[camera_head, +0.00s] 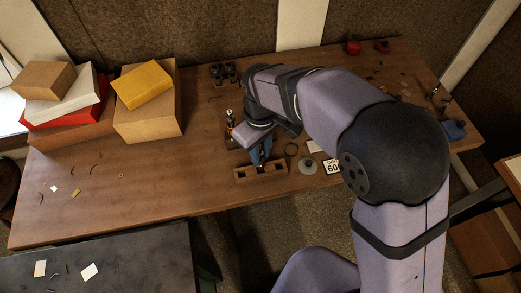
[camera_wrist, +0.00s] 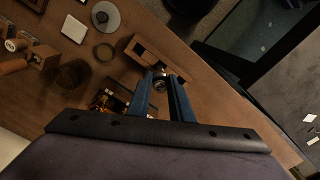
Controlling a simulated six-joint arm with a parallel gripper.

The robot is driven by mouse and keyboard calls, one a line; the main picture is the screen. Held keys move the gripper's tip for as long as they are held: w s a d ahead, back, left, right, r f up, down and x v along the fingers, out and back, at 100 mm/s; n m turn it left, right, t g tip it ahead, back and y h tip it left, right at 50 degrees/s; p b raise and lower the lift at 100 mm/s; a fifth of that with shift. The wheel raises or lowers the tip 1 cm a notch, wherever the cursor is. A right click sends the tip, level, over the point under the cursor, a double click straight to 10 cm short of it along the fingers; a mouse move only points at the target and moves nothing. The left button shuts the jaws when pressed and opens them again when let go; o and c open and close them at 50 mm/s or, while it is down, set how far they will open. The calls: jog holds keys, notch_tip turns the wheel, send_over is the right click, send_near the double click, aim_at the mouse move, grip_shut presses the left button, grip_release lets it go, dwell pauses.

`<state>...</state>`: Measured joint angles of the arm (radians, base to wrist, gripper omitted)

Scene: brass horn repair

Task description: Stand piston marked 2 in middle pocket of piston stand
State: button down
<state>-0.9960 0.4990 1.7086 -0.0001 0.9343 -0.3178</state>
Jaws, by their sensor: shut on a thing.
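The piston stand is a low wooden block (camera_head: 273,174) near the table's front edge. In the wrist view it runs diagonally (camera_wrist: 136,42), with one dark, empty-looking pocket toward its upper left end. My gripper (camera_head: 261,160) points down over the middle of the stand. In the wrist view its blue fingers (camera_wrist: 162,78) are shut on a small metallic piston (camera_wrist: 160,73), of which only the end shows. The piston appears at or just above the middle pocket; I cannot tell how deep it sits. Its mark is not readable.
A grey disc (camera_wrist: 106,16), a ring (camera_wrist: 104,52) and a white card (camera_wrist: 74,28) lie beside the stand. Small bottles (camera_head: 230,120) stand behind it. A wooden holder (camera_wrist: 44,56) is farther off. Stacked boxes (camera_head: 150,110) fill the left rear; the front left table is mostly clear.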

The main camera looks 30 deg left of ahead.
jog(key=shift+f, duration=0.35)
jog(key=c, duration=1.2)
grip_release()
jog(key=shift+r, duration=0.1)
jog(key=shift+r+p, duration=2.95)
jog(key=shift+r, duration=0.5)
